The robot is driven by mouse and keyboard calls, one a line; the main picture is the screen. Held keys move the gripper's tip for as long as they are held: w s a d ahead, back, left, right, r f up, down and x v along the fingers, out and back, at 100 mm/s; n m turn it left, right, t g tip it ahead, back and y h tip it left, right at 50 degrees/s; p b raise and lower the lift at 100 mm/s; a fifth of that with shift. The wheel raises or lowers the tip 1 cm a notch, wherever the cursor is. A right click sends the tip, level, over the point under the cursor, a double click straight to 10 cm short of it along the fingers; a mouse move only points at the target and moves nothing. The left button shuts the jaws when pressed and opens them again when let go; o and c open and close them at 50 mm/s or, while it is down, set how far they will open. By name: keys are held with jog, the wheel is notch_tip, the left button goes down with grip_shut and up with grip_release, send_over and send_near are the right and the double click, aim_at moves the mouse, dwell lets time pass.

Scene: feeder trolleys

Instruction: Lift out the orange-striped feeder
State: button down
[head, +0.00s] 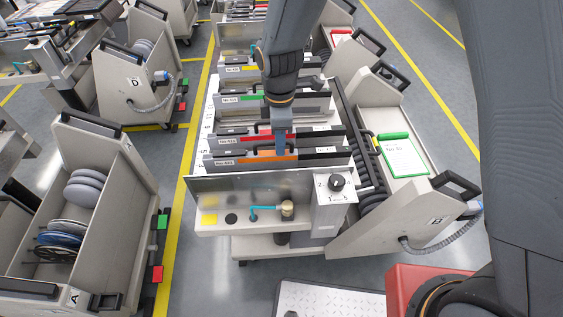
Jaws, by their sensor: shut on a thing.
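The orange-striped feeder (257,158) is the front one in the row on the middle trolley, with a white label at its left end. My gripper (281,147) reaches down from above and is shut on this feeder near the middle of its top. The fingertips are small and partly hidden. The feeder sits level, low among its neighbours; I cannot tell whether it is clear of its slot. A red-striped feeder (250,139) lies just behind it.
The trolley's front panel (225,184) and a box with a black knob (336,183) stand in front of the row. A green-striped feeder (255,98) is farther back. A green-edged clipboard (404,155) lies at right. Trolley A (122,210) is at left, across open floor.

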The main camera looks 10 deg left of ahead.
jog(key=shift+w+d, duration=0.2)
jog(key=shift+d, duration=0.45)
jog(key=shift+w+d, duration=0.15)
jog(key=shift+d, duration=0.45)
dwell(0.4)
jog(key=shift+r, duration=0.1)
notch_tip(320, 180, up, 15)
jog(key=p, duration=1.1)
dwell(1.8)
dwell(0.4)
